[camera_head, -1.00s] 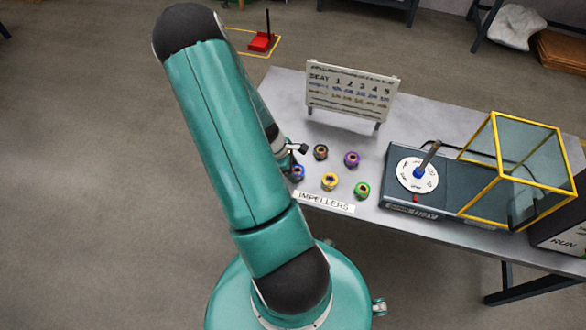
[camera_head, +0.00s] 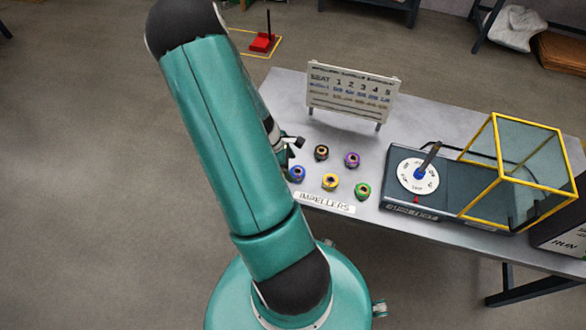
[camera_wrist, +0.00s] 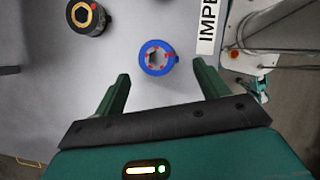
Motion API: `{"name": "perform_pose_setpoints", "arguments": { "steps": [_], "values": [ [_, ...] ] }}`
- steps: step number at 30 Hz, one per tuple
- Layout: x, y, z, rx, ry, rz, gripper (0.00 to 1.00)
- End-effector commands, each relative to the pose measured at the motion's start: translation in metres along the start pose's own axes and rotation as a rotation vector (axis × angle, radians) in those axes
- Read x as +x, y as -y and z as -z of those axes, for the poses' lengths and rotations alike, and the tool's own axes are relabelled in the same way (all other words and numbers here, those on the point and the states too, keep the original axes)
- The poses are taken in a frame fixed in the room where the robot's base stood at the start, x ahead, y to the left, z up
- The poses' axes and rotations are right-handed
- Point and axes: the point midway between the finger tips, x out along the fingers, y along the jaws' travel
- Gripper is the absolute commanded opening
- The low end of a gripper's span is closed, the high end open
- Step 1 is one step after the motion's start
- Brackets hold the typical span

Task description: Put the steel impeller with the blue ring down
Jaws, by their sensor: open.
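The impeller with the blue ring (camera_head: 297,174) stands on the grey table at the left end of the group of impellers, beside the IMPELLERS label. In the wrist view the blue-ringed impeller (camera_wrist: 157,58) sits ahead of my fingertips, roughly midway between them, with red marks around its central hole. My gripper (camera_wrist: 160,82) is open and empty, its two green fingers apart and not touching the impeller. In the head view my gripper (camera_head: 292,142) is mostly hidden behind my arm; only a small part shows just above the blue-ringed impeller.
Other impellers stand close by: brown-orange (camera_head: 321,153), purple (camera_head: 352,160), yellow (camera_head: 330,182) and green (camera_head: 362,191). A sign board (camera_head: 352,92) stands behind them. A dark pump unit (camera_head: 400,160) with a yellow-framed guard (camera_head: 520,165) is at the right. The IMPELLERS label (camera_head: 325,203) lies in front.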

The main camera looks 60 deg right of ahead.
Motion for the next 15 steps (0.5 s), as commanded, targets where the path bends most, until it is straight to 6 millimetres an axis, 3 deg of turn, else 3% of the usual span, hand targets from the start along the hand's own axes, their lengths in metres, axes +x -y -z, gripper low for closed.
{"name": "perform_pose_setpoints", "arguments": {
  "steps": [9, 15],
  "values": [
    [-0.064, -0.001, 0.001, 0.001, -0.003, -0.004, 0.74],
    [-0.084, 0.000, 0.000, 0.001, -0.002, -0.002, 0.74]
  ]
}}
